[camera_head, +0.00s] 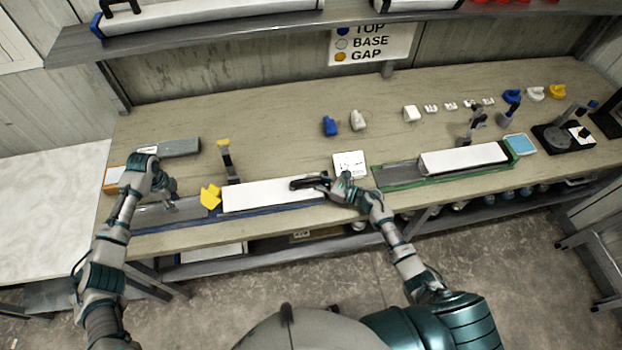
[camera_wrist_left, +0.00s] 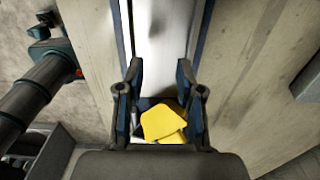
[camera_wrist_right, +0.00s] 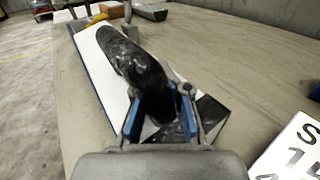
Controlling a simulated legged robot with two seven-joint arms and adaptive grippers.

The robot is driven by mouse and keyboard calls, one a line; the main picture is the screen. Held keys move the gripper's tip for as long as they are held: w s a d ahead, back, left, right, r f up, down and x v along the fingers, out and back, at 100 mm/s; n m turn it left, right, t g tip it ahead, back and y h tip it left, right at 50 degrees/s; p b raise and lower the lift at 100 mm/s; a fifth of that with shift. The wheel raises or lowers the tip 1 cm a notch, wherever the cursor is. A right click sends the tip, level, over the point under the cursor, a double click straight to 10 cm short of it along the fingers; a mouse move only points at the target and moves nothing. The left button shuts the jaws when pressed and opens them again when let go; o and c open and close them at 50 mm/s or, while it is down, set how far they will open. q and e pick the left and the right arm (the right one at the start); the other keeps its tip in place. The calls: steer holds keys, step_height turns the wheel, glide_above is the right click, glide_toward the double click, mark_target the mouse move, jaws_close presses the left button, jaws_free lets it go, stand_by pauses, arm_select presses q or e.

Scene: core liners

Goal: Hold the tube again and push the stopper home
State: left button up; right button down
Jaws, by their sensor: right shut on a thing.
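The white tube (camera_head: 262,194) lies in a blue-edged tray (camera_head: 165,213) on the bench. A yellow stopper (camera_head: 210,195) stands at the tube's left end; whether any of it is inside the tube cannot be told. My left gripper (camera_head: 170,194) is above the tray, left of the stopper. In the left wrist view the stopper (camera_wrist_left: 163,121) shows between the open fingers, with no clear contact. My right gripper (camera_head: 333,187) is at the tube's right end, shut on a black tool (camera_wrist_right: 132,62) that lies along the tube's top in the right wrist view.
A second tray (camera_head: 400,176) with a white tube (camera_head: 463,157) lies to the right. A yellow-topped post (camera_head: 226,160) stands behind the stopper. A white card (camera_head: 349,164) lies behind my right gripper. Blue (camera_head: 329,126) and white (camera_head: 357,120) pieces stand farther back. The middle bench is mostly clear.

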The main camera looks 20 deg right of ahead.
mark_target(205, 210)
arm_select(q)
steer(key=shift+f, duration=1.2)
steer(key=shift+d+f, duration=0.1)
steer(key=shift+f, duration=0.05)
steer(key=shift+s+d+f, duration=0.1)
steer(key=shift+f, duration=0.6)
steer(key=shift+s, duration=0.15)
steer(key=shift+s+f, duration=0.1)
steer(key=shift+s, duration=0.25)
steer(key=shift+s+d, duration=0.15)
steer(key=shift+d, duration=1.9)
steer(key=shift+s+d, duration=0.1)
steer(key=shift+d, duration=1.9)
